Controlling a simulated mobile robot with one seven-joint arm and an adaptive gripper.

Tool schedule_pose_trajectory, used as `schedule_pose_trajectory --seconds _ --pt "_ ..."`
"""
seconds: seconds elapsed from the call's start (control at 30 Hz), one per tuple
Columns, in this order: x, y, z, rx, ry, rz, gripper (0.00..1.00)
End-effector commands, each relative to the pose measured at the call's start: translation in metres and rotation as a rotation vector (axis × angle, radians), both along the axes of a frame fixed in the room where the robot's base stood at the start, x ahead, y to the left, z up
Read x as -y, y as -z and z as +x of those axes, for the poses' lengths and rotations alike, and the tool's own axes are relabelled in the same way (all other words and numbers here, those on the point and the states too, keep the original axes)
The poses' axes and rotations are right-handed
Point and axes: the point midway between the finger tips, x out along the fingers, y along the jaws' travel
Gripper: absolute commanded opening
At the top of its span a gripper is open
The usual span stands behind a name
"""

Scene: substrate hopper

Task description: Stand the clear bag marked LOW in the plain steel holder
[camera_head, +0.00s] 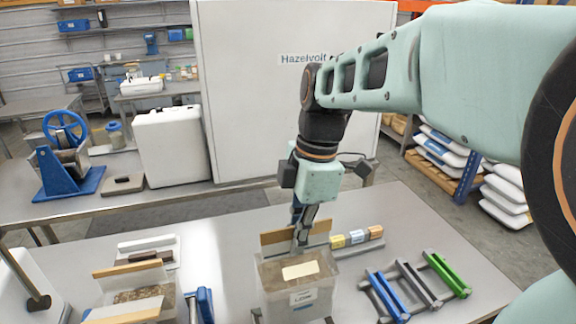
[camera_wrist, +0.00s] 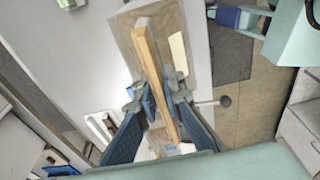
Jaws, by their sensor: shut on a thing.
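The clear bag marked LOW (camera_head: 322,283) hangs upright below my gripper in the head view, with dark substrate inside and a pale label on its front. A wooden bar (camera_head: 275,237) runs along its top. My gripper (camera_head: 301,236) is shut on this bar; in the wrist view the fingers close on both sides of the bar (camera_wrist: 150,55). Grey metal bits (camera_head: 257,314) show at the bag's lower edge; I cannot tell whether they belong to the plain steel holder or whether the bag touches them. The bag's underside is hidden.
Right of the bag lie a blue bar (camera_head: 383,295), a grey frame (camera_head: 417,284) and a green bar (camera_head: 447,273). Small coloured blocks (camera_head: 357,238) stand behind. More bags with wooden bars (camera_head: 128,268) and a blue upright (camera_head: 204,304) are at left. A white panel (camera_head: 260,110) stands beyond.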

Motion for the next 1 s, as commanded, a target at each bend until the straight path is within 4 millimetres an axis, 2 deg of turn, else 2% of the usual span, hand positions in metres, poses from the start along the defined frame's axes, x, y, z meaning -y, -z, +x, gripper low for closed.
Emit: schedule_pose_trajectory --seconds 1.0 --pt "0.0 0.075 0.001 0.004 0.001 0.001 0.0"
